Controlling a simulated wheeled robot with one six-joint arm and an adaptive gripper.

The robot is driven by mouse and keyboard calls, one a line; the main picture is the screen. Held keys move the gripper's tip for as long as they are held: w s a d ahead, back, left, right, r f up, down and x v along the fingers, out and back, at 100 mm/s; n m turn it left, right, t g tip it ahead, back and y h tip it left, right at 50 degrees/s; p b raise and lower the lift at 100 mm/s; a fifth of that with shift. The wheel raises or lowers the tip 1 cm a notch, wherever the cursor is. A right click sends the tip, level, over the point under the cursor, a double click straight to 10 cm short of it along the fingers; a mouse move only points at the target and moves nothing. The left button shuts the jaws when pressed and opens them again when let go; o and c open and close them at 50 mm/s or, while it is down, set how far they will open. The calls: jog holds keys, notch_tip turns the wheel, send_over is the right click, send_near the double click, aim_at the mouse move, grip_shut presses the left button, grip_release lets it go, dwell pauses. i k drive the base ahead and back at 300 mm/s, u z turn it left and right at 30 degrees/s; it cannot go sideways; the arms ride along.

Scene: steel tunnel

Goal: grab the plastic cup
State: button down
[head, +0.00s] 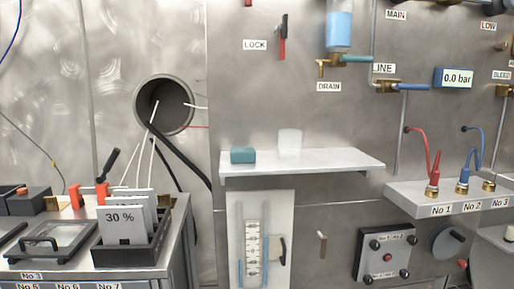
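A whitish, translucent plastic cup (290,143) stands on a light shelf (340,161) fixed to the steel wall, in the middle of the head view. It looks upright and nothing touches it. A teal block (243,155) sits on the same shelf to its left, with a gap between them. My gripper is not in view.
A drain valve (330,65) and a blue-filled vessel (339,28) are above the shelf. A gauge panel (238,240) is below it. A ledge with plugged cables (405,193) is at right. A bench with a black card box (158,248) is at left. The shelf's right part is clear.

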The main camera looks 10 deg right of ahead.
aim_at(290, 141)
jog(key=u, duration=2.6)
jog(key=k, duration=0.75)
jog(key=z, duration=0.95)
